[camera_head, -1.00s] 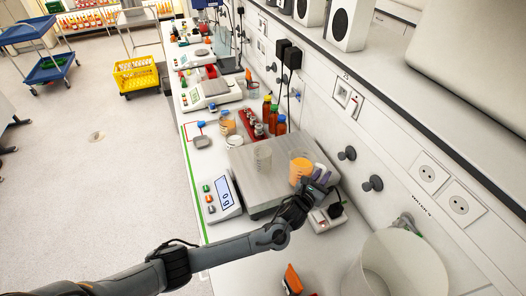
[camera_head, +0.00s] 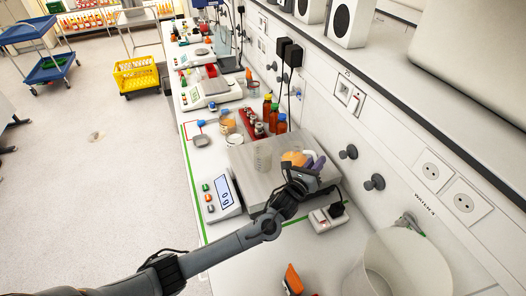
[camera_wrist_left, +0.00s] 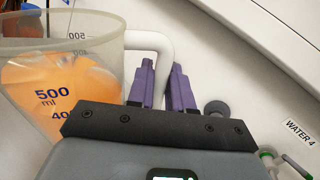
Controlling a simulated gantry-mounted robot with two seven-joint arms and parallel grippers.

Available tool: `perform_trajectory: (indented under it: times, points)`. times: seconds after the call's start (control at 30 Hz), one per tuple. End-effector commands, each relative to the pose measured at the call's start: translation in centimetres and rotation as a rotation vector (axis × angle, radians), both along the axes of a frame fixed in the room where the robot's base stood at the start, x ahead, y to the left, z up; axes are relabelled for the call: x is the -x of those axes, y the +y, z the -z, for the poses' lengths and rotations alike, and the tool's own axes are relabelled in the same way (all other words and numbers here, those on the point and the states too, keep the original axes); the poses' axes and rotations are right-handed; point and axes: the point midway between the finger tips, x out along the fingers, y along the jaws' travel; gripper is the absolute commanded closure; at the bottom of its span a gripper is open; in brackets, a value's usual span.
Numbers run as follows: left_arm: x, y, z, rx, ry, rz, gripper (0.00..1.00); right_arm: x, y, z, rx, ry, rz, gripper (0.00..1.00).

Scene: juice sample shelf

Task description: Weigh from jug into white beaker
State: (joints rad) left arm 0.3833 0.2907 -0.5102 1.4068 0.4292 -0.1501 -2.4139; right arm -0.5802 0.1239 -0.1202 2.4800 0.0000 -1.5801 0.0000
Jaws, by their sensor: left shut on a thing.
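The jug (camera_wrist_left: 75,95) is clear, has 500 ml markings and holds orange juice. My left gripper's purple fingers (camera_wrist_left: 161,85) are shut on its white handle (camera_wrist_left: 150,40) in the left wrist view. In the head view the left gripper (camera_head: 308,166) covers much of the jug, and orange juice (camera_head: 293,158) shows just beyond it. The jug is over the scale plate (camera_head: 247,183); its exact tilt is hard to tell. My right gripper is out of view.
The scale's display (camera_head: 225,191) appears to read 0 g. Behind the plate are a beaker of orange liquid (camera_head: 228,123), a red rack (camera_head: 250,125) and several bottles (camera_head: 274,112). A power strip (camera_head: 328,217) lies right of my arm. A large white bin (camera_head: 400,262) stands nearer.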

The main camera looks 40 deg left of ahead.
Motion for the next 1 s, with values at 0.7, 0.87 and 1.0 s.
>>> perform_trajectory:
  times: [0.7,0.87,1.0]
  points:
    - [0.4,1.8,-1.6,0.153,-0.036,0.0,1.0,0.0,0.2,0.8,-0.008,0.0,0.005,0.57]
    - [0.4,2.0,-1.7,0.17,-0.038,0.001,1.0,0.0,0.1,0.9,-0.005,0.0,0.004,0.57]
    - [0.5,2.2,-1.8,0.184,-0.041,0.001,1.0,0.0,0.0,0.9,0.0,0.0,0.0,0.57]
